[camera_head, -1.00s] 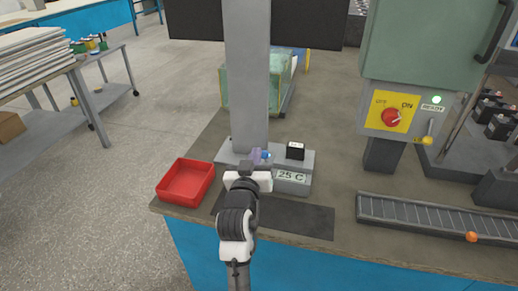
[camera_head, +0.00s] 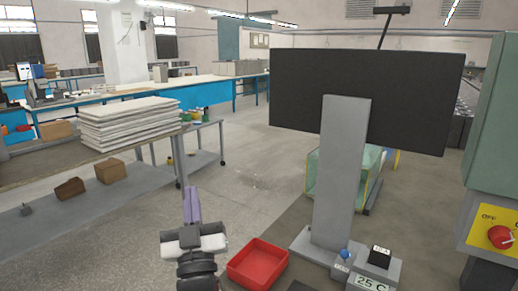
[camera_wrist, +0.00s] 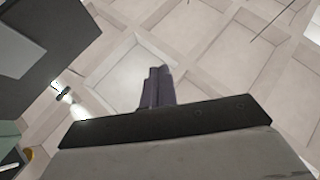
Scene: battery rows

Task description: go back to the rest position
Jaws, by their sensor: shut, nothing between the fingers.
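My gripper (camera_head: 192,205) shows at the lower middle-left of the head view, with its purple fingers shut and pointing up. It is raised in front of the floor, to the left of the red tray, and touches nothing that I can see. In the wrist view the purple fingers (camera_wrist: 157,88) are together with nothing between them, against the ceiling panels (camera_wrist: 215,60).
A red tray (camera_head: 262,284) and a grey stand (camera_head: 340,180) with a "25 C" label (camera_head: 371,283) are on the bench at right. A dark screen (camera_head: 400,95) stands behind. A panel with a red knob (camera_head: 501,237) is far right. White boards (camera_head: 130,125) lie on a table at left.

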